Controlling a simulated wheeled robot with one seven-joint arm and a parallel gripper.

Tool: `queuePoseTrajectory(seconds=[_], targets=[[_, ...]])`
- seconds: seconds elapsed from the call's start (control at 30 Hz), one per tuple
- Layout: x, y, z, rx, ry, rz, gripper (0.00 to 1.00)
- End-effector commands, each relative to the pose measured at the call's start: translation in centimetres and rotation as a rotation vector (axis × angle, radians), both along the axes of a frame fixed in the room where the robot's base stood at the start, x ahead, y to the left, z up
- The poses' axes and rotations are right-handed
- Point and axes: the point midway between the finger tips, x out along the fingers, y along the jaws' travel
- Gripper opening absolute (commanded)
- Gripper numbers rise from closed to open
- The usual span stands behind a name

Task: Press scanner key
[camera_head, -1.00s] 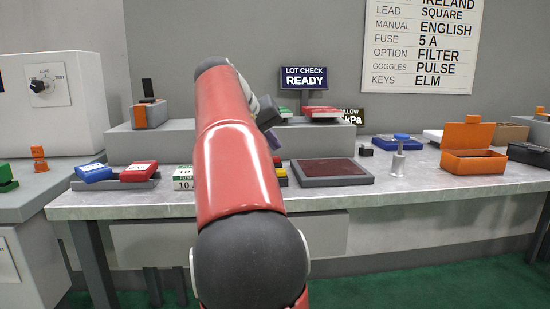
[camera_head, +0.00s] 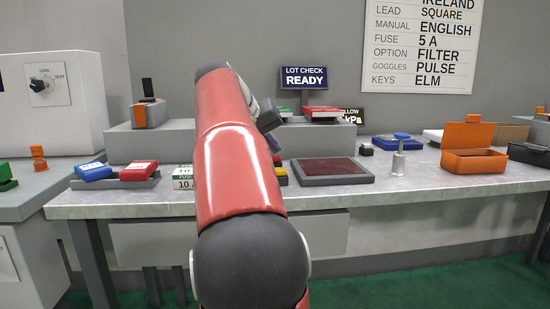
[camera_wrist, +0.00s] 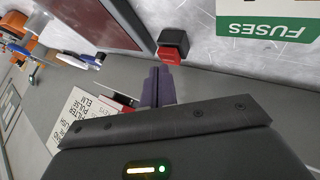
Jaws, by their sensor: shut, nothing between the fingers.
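A red key on a black base (camera_wrist: 172,45) lies just beyond my fingertips in the wrist view. It looks like the scanner key. In the head view, my arm hides most of that spot. The dark red scanner pad in a grey frame (camera_head: 333,172) lies right of my arm on the bench; its edge also shows in the wrist view (camera_wrist: 95,18). My gripper (camera_wrist: 158,72) has purple fingers closed together and empty. They point at the red key, with a visible gap in the picture; actual contact cannot be told. A display (camera_head: 304,77) reads "LOT CHECK READY".
A fuses card (camera_head: 183,177) and a blue and a red box (camera_head: 139,171) lie left of my arm. A grey riser (camera_head: 330,136) stands behind the pad. A silver plunger (camera_head: 398,160) and an open orange box (camera_head: 474,161) stand to the right.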

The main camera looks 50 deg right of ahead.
Motion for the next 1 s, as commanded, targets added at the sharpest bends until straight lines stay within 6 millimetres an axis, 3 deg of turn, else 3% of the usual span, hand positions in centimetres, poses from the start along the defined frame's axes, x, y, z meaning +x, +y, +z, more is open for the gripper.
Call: queuePoseTrajectory(seconds=[1.0], targets=[[0.0, 0.0, -1.1, 0.0, 0.0, 0.0, 0.0]])
